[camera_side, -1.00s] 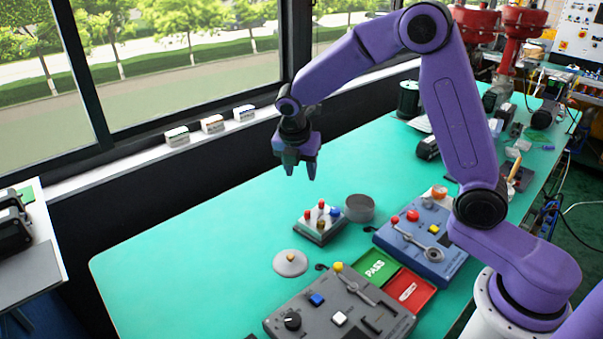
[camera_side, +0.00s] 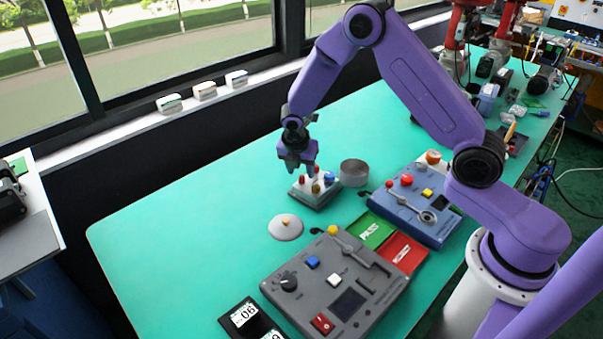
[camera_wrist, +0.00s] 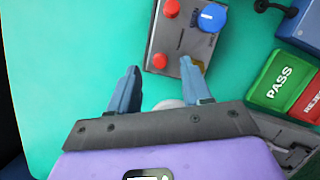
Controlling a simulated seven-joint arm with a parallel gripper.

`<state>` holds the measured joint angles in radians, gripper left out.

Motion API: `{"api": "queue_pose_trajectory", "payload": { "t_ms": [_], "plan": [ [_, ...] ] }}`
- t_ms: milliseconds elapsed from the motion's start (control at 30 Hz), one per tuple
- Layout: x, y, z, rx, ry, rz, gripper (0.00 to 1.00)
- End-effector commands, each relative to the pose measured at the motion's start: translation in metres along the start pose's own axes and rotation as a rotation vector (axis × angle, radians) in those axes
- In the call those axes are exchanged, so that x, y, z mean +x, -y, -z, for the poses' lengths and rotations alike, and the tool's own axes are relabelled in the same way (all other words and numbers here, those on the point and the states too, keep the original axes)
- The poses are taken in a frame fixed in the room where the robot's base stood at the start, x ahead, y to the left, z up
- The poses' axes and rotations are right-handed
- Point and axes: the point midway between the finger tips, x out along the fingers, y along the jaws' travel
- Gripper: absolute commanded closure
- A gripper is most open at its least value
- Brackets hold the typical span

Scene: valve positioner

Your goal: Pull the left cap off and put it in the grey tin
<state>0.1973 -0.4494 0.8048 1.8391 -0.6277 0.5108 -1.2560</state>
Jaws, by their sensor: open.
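A small grey block (camera_side: 314,195) stands on the green bench and carries two red caps, a blue cap (camera_side: 330,177) and a brass one (camera_side: 316,188). In the side view a red cap (camera_side: 302,180) is at the block's left. In the wrist view a red cap (camera_wrist: 160,61) appears between my fingertips, with another red cap (camera_wrist: 171,8) and the blue cap beyond. My gripper (camera_side: 297,168) is open over the block's left rear part, pointing down; I cannot tell whether it touches a cap. The round grey tin (camera_side: 354,172) stands just right of the block.
A white disc with an orange knob (camera_side: 286,226) lies in front of the block. A grey control box (camera_side: 335,285), a blue control box (camera_side: 415,212) and green and red trays (camera_side: 372,229) stand to the front and right. The bench left of the block is clear.

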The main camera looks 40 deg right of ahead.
Motion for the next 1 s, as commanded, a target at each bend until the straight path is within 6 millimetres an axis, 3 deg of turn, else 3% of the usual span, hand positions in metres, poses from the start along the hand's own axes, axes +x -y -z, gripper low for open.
{"api": "queue_pose_trajectory", "payload": {
  "t_ms": [233,600,633,767,900,933,967,1000],
  "plan": [
    [0.024,0.0,0.0,0.0,0.0,0.0,0.52],
    [0.028,-0.001,0.0,0.0,0.0,-0.002,0.52],
    [0.028,-0.001,0.0,0.0,0.0,-0.002,0.58],
    [0.028,-0.001,0.0,0.0,0.0,-0.001,1.0],
    [0.028,-0.001,0.0,0.0,0.0,-0.001,1.0],
    [0.028,-0.001,0.0,0.0,0.0,-0.001,0.87],
    [0.028,-0.001,0.0,0.0,0.0,-0.001,0.97],
    [0.028,-0.001,0.0,0.0,0.0,-0.001,1.0]
  ]
}}
